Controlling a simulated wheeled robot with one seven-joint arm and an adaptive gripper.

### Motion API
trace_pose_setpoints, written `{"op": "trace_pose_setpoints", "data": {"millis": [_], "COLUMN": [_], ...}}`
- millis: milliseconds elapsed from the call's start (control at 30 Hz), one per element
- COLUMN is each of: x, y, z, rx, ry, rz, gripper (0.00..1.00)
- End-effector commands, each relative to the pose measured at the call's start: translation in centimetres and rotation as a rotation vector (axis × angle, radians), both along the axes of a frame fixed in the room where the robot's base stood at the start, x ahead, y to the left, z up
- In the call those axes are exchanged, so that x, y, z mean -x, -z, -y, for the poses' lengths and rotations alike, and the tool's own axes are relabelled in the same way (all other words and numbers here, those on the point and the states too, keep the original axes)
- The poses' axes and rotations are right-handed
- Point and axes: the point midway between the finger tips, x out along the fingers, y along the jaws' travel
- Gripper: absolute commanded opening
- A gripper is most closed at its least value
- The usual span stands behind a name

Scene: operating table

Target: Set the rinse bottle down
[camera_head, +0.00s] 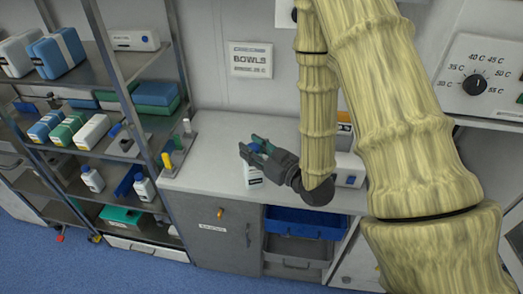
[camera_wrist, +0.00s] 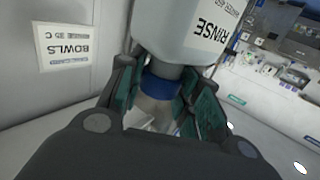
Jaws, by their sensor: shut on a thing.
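The rinse bottle (camera_head: 254,176) is white with a dark label and a blue top, and shows over the grey counter (camera_head: 220,150). My gripper (camera_head: 257,148) is shut on it near the blue top. In the wrist view, the bottle (camera_wrist: 190,30) shows the word RINSE, with its blue collar (camera_wrist: 160,87) between my gripper's green-padded fingers (camera_wrist: 158,98). The bottle looks about upright in the head view. I cannot tell whether its base touches the counter.
A BOWLS sign (camera_head: 250,60) hangs on the wall behind. A small rack with yellow and green-topped items (camera_head: 178,158) stands left on the counter. A shelf unit (camera_head: 100,150) stands further left, and white boxes (camera_head: 347,168) stand right. Counter beside the bottle is clear.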

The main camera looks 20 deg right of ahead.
Motion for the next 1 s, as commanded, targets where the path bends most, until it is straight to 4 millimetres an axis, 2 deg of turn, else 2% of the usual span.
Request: {"op": "trace_pose_setpoints", "data": {"millis": [1000], "x": [-2.1], "y": [0.6], "z": [-0.1], "rx": [-0.001], "ry": [-0.008], "rz": [0.004], "gripper": [0.0]}}
